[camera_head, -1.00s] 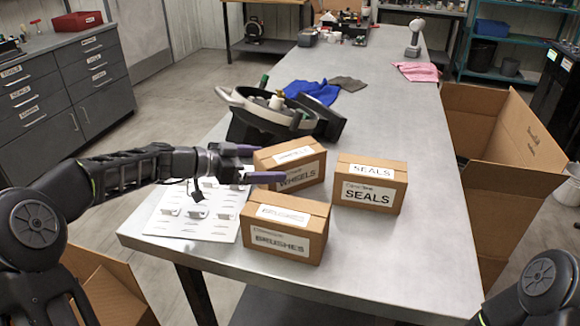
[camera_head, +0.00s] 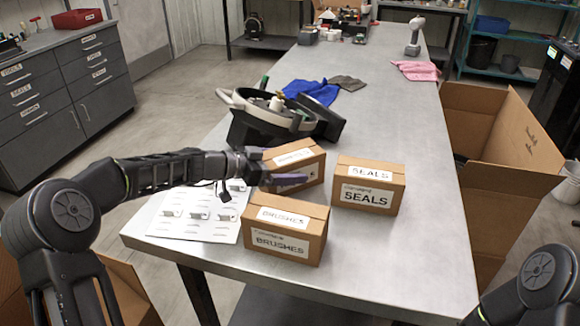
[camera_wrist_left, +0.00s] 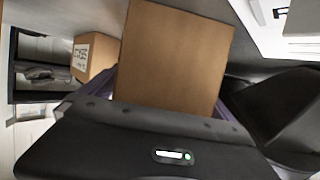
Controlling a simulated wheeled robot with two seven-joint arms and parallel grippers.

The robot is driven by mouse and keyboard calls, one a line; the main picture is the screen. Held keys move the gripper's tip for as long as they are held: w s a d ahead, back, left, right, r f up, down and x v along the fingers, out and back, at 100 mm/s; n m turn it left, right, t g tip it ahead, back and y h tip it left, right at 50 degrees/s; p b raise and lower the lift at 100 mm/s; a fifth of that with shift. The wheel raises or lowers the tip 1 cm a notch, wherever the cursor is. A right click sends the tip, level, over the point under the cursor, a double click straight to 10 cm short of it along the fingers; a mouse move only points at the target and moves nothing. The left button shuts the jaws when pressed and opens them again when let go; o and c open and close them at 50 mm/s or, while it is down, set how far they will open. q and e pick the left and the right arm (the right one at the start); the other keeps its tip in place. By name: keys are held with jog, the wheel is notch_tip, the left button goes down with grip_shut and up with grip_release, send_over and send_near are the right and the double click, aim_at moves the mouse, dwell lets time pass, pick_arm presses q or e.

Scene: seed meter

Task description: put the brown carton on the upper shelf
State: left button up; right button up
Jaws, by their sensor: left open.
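Three brown cartons stand on the grey workbench (camera_head: 385,240): WHEELS (camera_head: 312,170), SEALS (camera_head: 370,186) and BRUSHES (camera_head: 286,228). My left gripper (camera_head: 276,166) is open at the left end of the WHEELS carton. One purple finger crosses in front of its labelled face; the other is mostly hidden behind it. In the left wrist view, the carton's plain brown face (camera_wrist_left: 178,55) fills the gap between the fingers (camera_wrist_left: 165,98). I cannot tell whether they touch it. My right gripper is out of view. A teal shelf unit (camera_head: 515,70) stands at the back right.
A black-and-white seed meter (camera_head: 268,115) sits just behind the WHEELS carton. A printed sheet (camera_head: 195,215) lies under my left arm. Blue (camera_head: 308,90) and pink (camera_head: 417,70) cloths lie farther back. A large open box (camera_head: 500,130) stands right of the bench.

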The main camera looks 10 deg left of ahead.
pick_arm(q)
jog(key=shift+c, duration=0.2)
dwell(0.3)
jog(key=shift+r, duration=0.1)
jog(key=c, duration=2)
jog(key=shift+r, duration=0.15)
jog(key=shift+c, duration=0.2)
notch_tip(320, 180, up, 18)
